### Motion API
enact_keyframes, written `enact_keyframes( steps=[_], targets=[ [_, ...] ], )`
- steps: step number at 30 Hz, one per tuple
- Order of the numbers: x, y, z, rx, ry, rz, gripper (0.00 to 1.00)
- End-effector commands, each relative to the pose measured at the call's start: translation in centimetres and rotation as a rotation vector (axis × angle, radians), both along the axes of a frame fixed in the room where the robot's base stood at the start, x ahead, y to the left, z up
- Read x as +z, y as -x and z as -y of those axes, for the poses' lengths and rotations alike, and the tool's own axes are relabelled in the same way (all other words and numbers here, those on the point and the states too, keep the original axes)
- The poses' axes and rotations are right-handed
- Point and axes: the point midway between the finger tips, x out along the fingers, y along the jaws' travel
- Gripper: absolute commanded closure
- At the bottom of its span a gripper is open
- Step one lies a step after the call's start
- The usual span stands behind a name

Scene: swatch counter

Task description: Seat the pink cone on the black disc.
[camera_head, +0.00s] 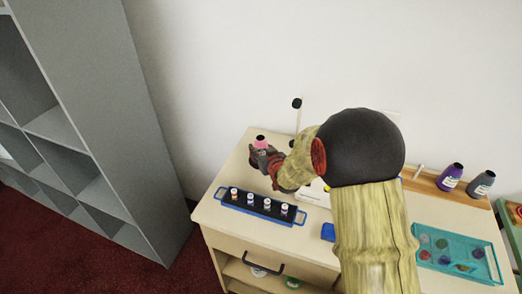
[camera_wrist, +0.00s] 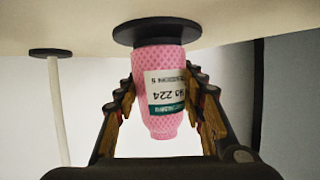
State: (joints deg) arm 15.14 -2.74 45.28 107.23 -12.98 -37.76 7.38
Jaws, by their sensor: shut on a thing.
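The pink cone (camera_wrist: 163,60) with a white and green label is between my gripper's fingers (camera_wrist: 162,105), which are shut on its sides. The wrist view is upside down, so the cone is upright with its wide end toward the counter. The black disc (camera_wrist: 157,27) lies right at that wide end, on the counter. I cannot tell whether cone and disc touch or a thin gap is left. The disc is not clear there.
A white post with a black top (camera_head: 297,103) stands right of the cone. A blue-handled rack (camera_head: 228,204) with several small bottles is in front. Dark-topped purple (camera_head: 449,178) and grey (camera_head: 480,185) cones and a teal tray (camera_head: 451,270) are at right. A grey shelf (camera_head: 108,95) is left.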

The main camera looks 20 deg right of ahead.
Motion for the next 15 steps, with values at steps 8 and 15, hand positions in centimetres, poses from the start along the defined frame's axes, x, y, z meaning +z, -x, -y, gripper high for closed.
enact_keyframes(
  steps=[8,15],
  targets=[
    [0.03,-0.01,0.0,0.0,0.0,0.0,0.46],
    [0.0,0.0,0.0,0.0,0.0,0.0,0.39]
  ],
)
